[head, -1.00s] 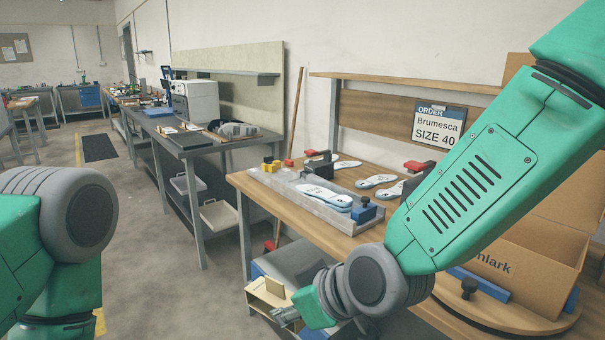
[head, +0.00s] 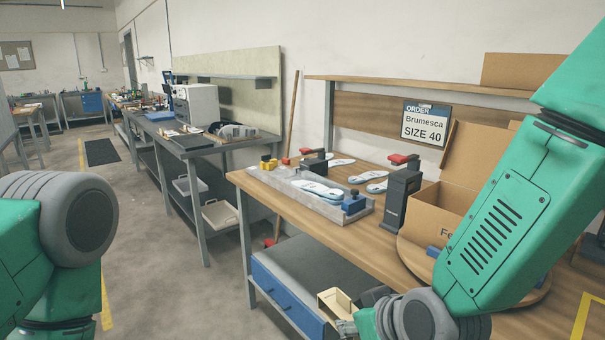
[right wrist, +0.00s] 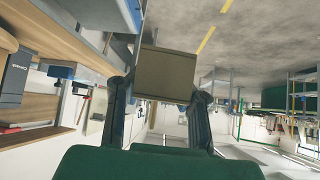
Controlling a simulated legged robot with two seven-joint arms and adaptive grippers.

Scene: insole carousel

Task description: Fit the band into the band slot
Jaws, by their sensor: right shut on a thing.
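A cream, box-shaped sleeve, which I take to be the band (head: 335,303), is held low in front of the bench. It looks hollow from above. My right gripper (head: 346,328) is shut on it. In the right wrist view, the band (right wrist: 168,75) sits between the two fingers of my right gripper (right wrist: 163,98), one on each side, and shows a flat brownish face. It is apart from the bench. I cannot tell which part is the band slot. My left gripper is out of view; only part of my left arm shows.
The wooden bench (head: 285,202) bears a grey metal tray (head: 361,214) with insoles, a dark upright stand (head: 400,200) and a round turntable (head: 412,262) with an open carton (head: 436,207). My right arm covers the bench's right part. Blue drawers (head: 285,295) are below.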

